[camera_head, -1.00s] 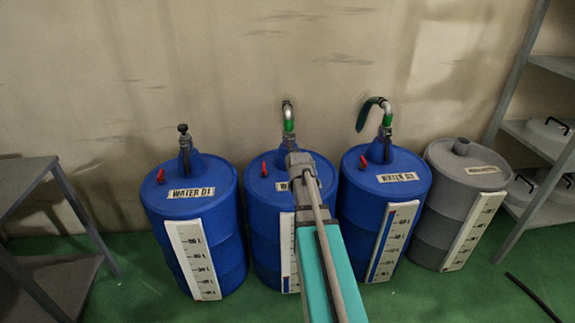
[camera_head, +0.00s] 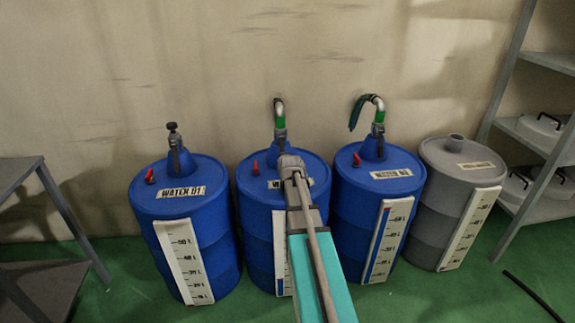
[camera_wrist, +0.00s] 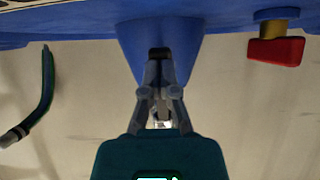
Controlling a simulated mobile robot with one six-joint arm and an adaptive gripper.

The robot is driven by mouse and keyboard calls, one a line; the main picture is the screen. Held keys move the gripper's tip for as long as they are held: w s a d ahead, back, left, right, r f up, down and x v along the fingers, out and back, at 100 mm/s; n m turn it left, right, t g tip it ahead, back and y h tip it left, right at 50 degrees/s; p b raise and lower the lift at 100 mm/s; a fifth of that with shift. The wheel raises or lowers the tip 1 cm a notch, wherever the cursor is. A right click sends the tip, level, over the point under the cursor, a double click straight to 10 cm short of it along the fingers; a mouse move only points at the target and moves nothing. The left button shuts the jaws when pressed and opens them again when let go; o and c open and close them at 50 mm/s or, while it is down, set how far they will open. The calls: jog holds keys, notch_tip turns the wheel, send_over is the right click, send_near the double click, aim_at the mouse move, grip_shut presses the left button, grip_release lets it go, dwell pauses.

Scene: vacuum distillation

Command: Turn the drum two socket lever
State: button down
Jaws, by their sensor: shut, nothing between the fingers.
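Drum two is the second blue drum (camera_head: 258,225) from the left. A pipe (camera_head: 280,110) with a green band stands on its neck. A red lever (camera_head: 255,168) shows on its top, left of my gripper; a red lever (camera_wrist: 277,50) on a yellow stem also shows at the wrist view's upper right. My gripper (camera_head: 288,160) is at the front of drum two's neck. In the wrist view my gripper (camera_wrist: 160,58) has its fingers together and empty, in line with the blue neck (camera_wrist: 132,45). The socket is mostly hidden behind the fingers; contact cannot be told.
Blue drum WATER 01 (camera_head: 190,240) stands left and another blue drum (camera_head: 345,230), with a bent hose (camera_head: 358,108), stands close on the right. A grey drum (camera_head: 425,210) and shelf rack (camera_head: 535,135) are further right, a grey table (camera_head: 20,180) left. The wall is close behind.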

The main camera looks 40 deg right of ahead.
jog(key=shift+w+f, duration=0.1)
dwell(0.5)
jog(key=shift+s+a+r+p, duration=0.3)
jog(key=shift+s+r+p, duration=0.05)
jog(key=shift+s, duration=0.2)
jog(key=s+a, duration=0.2)
jog(key=s, duration=0.1)
jog(key=s+a, duration=0.1)
jog(key=s, duration=0.3)
jog(key=s+a+r+p, duration=0.1)
jog(key=s+a, duration=0.1)
jog(key=s, duration=0.2)
jog(key=shift+a, duration=0.3)
